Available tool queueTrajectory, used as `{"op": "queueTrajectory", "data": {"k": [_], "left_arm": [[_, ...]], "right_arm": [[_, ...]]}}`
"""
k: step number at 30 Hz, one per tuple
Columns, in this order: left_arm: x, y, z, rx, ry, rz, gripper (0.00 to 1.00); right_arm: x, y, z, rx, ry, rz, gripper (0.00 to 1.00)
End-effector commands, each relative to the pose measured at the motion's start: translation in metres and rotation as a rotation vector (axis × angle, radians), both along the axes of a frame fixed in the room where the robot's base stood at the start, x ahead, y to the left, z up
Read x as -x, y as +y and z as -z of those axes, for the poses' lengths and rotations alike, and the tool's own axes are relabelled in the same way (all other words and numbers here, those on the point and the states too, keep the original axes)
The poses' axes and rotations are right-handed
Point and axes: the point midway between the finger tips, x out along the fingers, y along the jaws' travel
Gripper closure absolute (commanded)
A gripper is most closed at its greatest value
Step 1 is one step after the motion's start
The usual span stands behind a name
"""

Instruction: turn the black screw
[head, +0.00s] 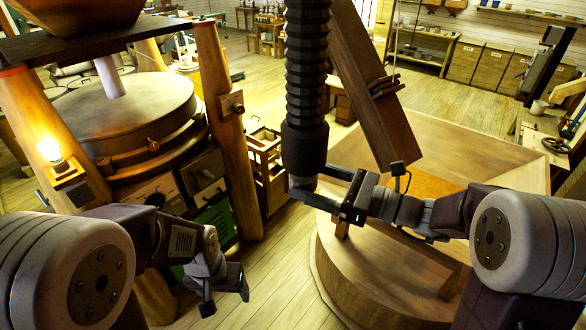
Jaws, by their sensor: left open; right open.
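The black screw (306,85) is a thick ribbed column that hangs upright from the top edge at the picture's middle. It ends in a smooth dark collar (304,146). My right gripper (308,182) reaches in from the right, open, with its two fingers pointing left at the screw's lower end. The fingers seem to lie on either side of that lower end; I cannot tell whether they touch it. My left gripper (224,296) is open and empty, low and left of the screw, in front of the millstone housing.
A round wooden platform (390,270) stands below the screw, with a slanted wooden beam (362,85) behind it. The millstone housing (125,110), wooden posts and a lit lamp (50,152) stand at the left. Plank floor (275,265) is clear between them.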

Motion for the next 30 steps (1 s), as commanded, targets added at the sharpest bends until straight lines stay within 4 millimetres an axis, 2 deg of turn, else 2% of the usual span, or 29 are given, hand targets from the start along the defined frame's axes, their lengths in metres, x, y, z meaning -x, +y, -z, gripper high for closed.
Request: {"op": "queueTrajectory", "data": {"k": [1, 3, 7, 17, 21, 24, 30], "left_arm": [[0.0, 0.0, -0.009, 0.0, 0.0, 0.0, 0.25], [0.0, 0.0, -0.014, 0.0, 0.0, -0.001, 0.25], [0.0, 0.0, -0.02, 0.0, 0.0, -0.001, 0.25], [0.0, 0.0, -0.02, 0.0, 0.001, -0.002, 0.25], [0.0, 0.0, -0.02, 0.0, 0.001, -0.002, 0.25], [0.0, 0.0, -0.02, 0.0, 0.001, -0.002, 0.25], [0.0, 0.0, -0.015, 0.0, 0.001, -0.002, 0.25]], "right_arm": [[-0.003, 0.011, -0.005, 0.0, 0.003, -0.007, 0.25], [-0.008, 0.023, -0.004, 0.001, 0.004, -0.005, 0.25], [-0.015, 0.038, -0.002, 0.001, 0.002, -0.003, 0.25], [-0.018, 0.043, 0.0, 0.002, 0.0, 0.0, 0.25], [-0.018, 0.043, 0.0, 0.002, 0.0, 0.0, 0.64], [-0.018, 0.043, 0.0, 0.002, 0.0, 0.0, 0.87], [-0.018, 0.043, 0.002, 0.003, -0.001, 0.02, 0.87]]}}
